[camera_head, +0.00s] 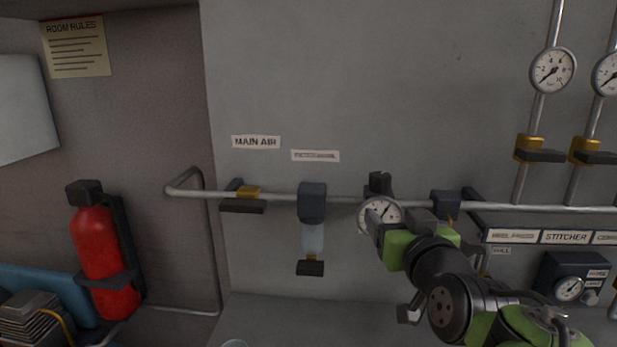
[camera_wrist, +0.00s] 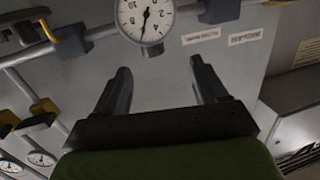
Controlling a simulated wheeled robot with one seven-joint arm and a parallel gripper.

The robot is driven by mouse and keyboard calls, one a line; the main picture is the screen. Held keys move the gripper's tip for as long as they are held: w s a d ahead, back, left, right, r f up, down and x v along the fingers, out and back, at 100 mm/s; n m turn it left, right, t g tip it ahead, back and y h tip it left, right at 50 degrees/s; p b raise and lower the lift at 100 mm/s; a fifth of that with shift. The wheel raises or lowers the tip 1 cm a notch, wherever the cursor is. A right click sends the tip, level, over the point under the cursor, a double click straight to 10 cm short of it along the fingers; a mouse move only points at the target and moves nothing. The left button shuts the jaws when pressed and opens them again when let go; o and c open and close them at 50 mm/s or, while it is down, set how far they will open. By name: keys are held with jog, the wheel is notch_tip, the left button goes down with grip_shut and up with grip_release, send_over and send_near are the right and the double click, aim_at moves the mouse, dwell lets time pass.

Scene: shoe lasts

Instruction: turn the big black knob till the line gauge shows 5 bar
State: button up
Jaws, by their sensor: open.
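The line gauge (camera_head: 380,215), a round white dial, sits on the wall pipe. One finger of my gripper covers part of it in the head view. It also shows at the top edge of the wrist view (camera_wrist: 145,17), turned over and cut off. Its needle slants up and right in the head view; I cannot read an exact value. The black knob (camera_head: 380,182) stands just above the gauge, over the pipe. My gripper (camera_head: 398,220) is open and empty in front of the gauge area. Its spread fingers in the wrist view (camera_wrist: 160,72) have nothing between them.
A filter (camera_head: 312,235) hangs left of the gauge, with a yellow-and-black valve (camera_head: 245,198) further left. A dark block (camera_head: 446,203) is on the pipe to the right. More gauges (camera_head: 553,70) and valves (camera_head: 535,150) stand right. The wall above the pipe is mostly bare.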

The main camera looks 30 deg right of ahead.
aim_at(385, 180)
jog(key=shift+t+h, duration=0.3)
jog(key=shift+h, duration=0.1)
jog(key=x, duration=0.5)
jog(key=d+r+p+x, duration=0.1)
jog(key=x, duration=0.4)
jog(key=s+r+x, duration=0.1)
jog(key=x, duration=0.4)
jog(key=shift+w+d+p, duration=0.2)
jog(key=shift+d+p, duration=0.1)
jog(key=shift+p, duration=0.1)
jog(key=c, duration=0.9)
jog(key=shift+c, duration=0.2)
jog(key=shift+f, duration=0.1)
